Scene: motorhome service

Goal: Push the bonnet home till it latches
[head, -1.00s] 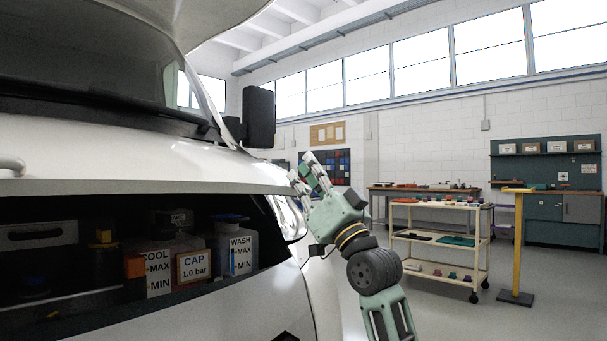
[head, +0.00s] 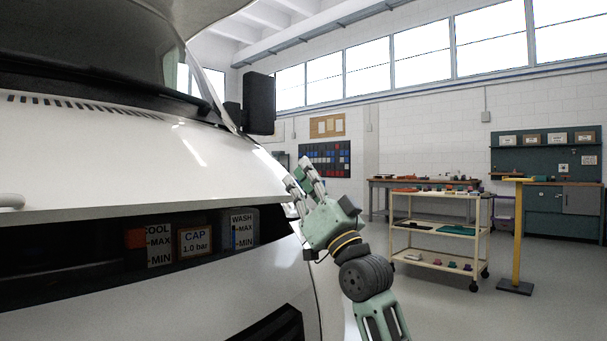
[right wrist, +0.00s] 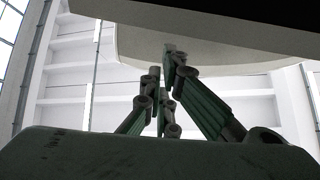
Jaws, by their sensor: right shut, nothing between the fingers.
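The white bonnet (head: 150,165) is partly lowered in the head view. A dark gap is open under its front edge, showing the engine bay with the coolant label, the CAP label (head: 195,241) and the washer tank (head: 242,229). My right gripper (head: 297,178) is shut and empty at the bonnet's right front corner. Its fingertips overlap the bonnet's edge in this view; I cannot tell whether they touch it. In the right wrist view the fingers (right wrist: 168,75) point up towards a pale overhanging surface. My left gripper is not in view.
The wing mirror (head: 259,103) juts out above the right gripper. A cream trolley (head: 440,228) with shelves, a yellow stand (head: 517,240) and workbenches stand to the right. The floor between the vehicle and the trolley is clear.

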